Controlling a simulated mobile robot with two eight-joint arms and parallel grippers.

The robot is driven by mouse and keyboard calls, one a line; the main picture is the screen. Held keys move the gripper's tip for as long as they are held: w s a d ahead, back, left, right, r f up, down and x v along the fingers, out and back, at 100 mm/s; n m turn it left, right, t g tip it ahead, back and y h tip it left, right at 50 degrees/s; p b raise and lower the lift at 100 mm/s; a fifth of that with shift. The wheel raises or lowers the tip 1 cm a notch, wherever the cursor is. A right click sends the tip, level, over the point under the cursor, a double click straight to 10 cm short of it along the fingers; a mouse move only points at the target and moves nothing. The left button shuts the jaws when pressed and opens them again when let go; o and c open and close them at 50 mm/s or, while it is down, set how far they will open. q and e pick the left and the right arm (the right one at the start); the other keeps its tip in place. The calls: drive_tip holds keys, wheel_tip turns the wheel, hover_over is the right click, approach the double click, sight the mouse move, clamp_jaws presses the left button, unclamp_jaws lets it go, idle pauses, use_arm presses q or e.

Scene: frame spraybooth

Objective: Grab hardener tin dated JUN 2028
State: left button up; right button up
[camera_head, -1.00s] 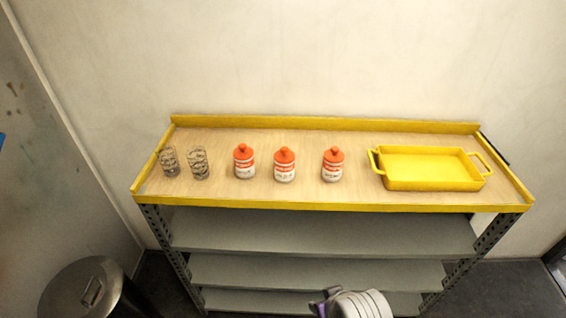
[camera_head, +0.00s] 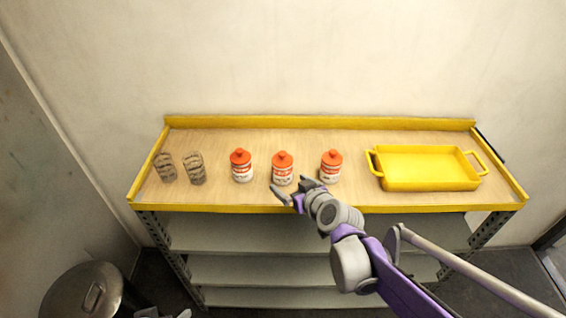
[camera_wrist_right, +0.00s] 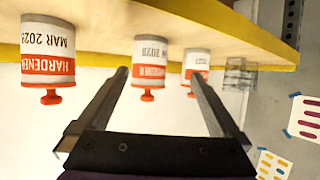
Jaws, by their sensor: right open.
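Three white hardener tins with orange lids stand in a row on the shelf top: a left tin (camera_head: 241,166), a middle tin (camera_head: 282,168) and a right tin (camera_head: 331,166). My right gripper (camera_head: 290,189) is open and empty, just in front of the middle tin. The wrist view is upside down. There the middle tin (camera_wrist_right: 148,66) shows between the open fingers, beyond their tips; its year looks like 2028, its month is unclear. The right tin (camera_wrist_right: 48,50) reads MAR, its year uncertain. The left tin's date (camera_wrist_right: 196,62) is too small to read surely.
Two mesh-like cups (camera_head: 195,168) stand at the shelf's left end. A yellow tray (camera_head: 428,168) with handles sits at the right. A raised yellow rim (camera_head: 230,208) runs along the front edge. A metal bin (camera_head: 80,293) stands on the floor at left.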

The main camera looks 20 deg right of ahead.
sight(286, 172)
drive_tip(key=shift+w+d+r+t, duration=0.15)
drive_tip(key=shift+w+d, duration=0.1)
drive_tip(key=shift+w, duration=0.35)
drive_tip(key=shift+w+d+r+t, duration=0.15)
drive_tip(key=shift+w+d, duration=0.1)
drive_tip(key=shift+w, duration=0.3)
drive_tip(key=x, duration=0.5)
drive_tip(key=shift+x, duration=2.7)
drive_tip(key=shift+d+r, duration=0.15)
drive_tip(key=shift+r, duration=0.05)
drive_tip(key=c, duration=1.5)
